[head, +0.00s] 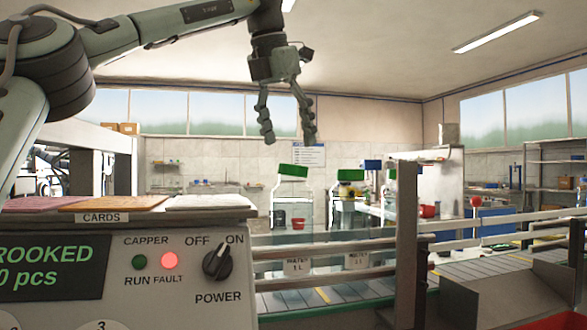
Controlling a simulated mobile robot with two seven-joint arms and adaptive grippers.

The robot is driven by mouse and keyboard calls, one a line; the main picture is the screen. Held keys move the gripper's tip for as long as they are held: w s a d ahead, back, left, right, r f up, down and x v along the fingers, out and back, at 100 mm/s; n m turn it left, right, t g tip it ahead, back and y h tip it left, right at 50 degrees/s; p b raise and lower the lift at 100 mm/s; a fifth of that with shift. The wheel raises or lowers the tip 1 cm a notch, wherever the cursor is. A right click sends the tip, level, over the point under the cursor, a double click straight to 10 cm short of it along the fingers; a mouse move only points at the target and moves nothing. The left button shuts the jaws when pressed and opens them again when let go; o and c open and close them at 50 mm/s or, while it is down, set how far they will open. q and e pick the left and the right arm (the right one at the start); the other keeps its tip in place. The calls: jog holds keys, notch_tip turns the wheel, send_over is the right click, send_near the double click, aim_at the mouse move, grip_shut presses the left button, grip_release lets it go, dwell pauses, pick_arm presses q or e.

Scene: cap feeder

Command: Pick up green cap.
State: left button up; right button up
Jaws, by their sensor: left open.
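A green cap (293,170) sits on top of a clear bottle (291,208) standing behind the conveyor rail; it looks slightly tilted. A second green cap (350,175) tops another bottle to its right, and a third (392,173) shows further right, its bottle partly hidden by a grey post. My left gripper (288,139) hangs from above with its fingers pointing down, spread and empty. In the picture its fingertips are just above the nearest green cap, apart from it. My right gripper is not in view.
A control panel (190,285) with a power knob (217,261) and a lit red fault light stands at the front left, with card stacks on top. Metal rails (330,257) and the grey post (406,240) stand by the conveyor. A red bin edge (555,321) shows bottom right.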

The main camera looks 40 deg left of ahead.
aim_at(286, 169)
pick_arm(q)
jog(key=x, duration=0.5)
jog(key=shift+w+a+f, duration=0.1)
jog(key=shift+a+f, duration=0.05)
jog(key=shift+a, duration=0.05)
jog(key=c, duration=0.8)
